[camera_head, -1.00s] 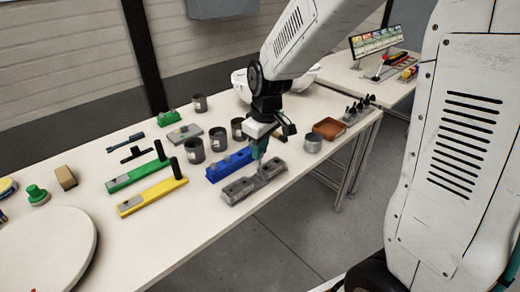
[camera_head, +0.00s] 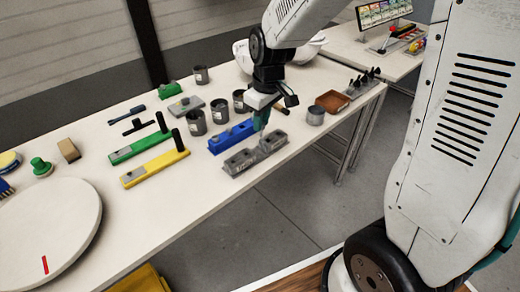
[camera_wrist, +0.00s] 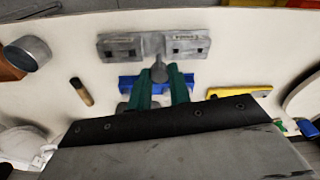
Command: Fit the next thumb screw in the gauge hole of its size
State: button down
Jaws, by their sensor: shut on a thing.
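My gripper (camera_wrist: 160,85) has green fingers and is shut on a grey thumb screw (camera_wrist: 159,70), whose rounded end shows between the fingertips in the wrist view. The grey gauge block (camera_wrist: 185,44) lies beyond the fingertips, with small dark square marks near its two ends and a gap or notch near its middle, by the screw.
A blue block (camera_head: 226,139) lies just behind the grey one. Yellow (camera_head: 152,170) and green (camera_head: 135,151) blocks with black posts lie left. Several grey cups stand behind. A brown tray (camera_head: 331,101) and a rack of black-headed screws (camera_head: 362,83) are right. Front table space is clear.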

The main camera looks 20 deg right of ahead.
jog(key=a+f, duration=0.4)
jog(key=a, duration=0.5)
jog(key=shift+f, duration=0.15)
jog(key=shift+f, duration=0.2)
dwell(0.7)
jog(key=shift+f, duration=0.45)
jog(key=shift+f, duration=0.7)
dwell(1.2)
jog(key=shift+r, duration=0.1)
jog(key=shift+r, duration=1.3)
jog(key=shift+f, duration=0.25)
jog(key=shift+f, duration=0.45)
jog(key=shift+f, duration=0.6)
dwell(1.0)
